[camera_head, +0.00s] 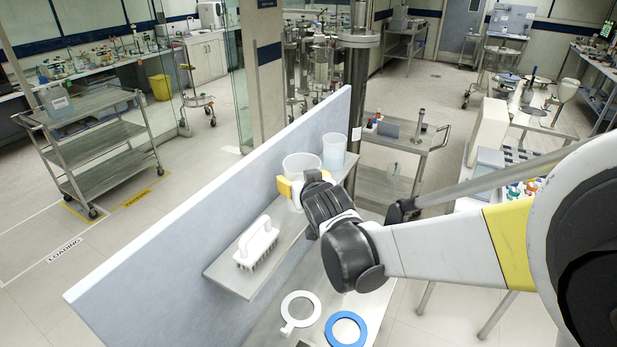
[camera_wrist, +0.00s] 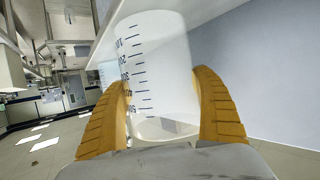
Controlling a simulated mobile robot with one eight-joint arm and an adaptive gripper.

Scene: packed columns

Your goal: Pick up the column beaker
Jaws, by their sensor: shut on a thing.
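A clear beaker (camera_head: 301,163) is at the narrow shelf against the blue-grey panel, held between the yellow fingers of my gripper (camera_head: 290,188). In the wrist view the beaker (camera_wrist: 155,65) shows dark graduation marks and fills the space between the two ribbed fingers of my gripper (camera_wrist: 165,105). The fingers are shut on its sides. The beaker looks upright in the head view. Its lower part is partly hidden by my gripper, so I cannot tell whether it touches the shelf.
A second, bluish beaker (camera_head: 334,150) stands close behind on the shelf (camera_head: 232,270). A white brush (camera_head: 257,243) sits nearer on it. The tall panel (camera_head: 190,230) borders the left. A white ring (camera_head: 300,312) and a blue ring (camera_head: 345,329) lie on the lower surface.

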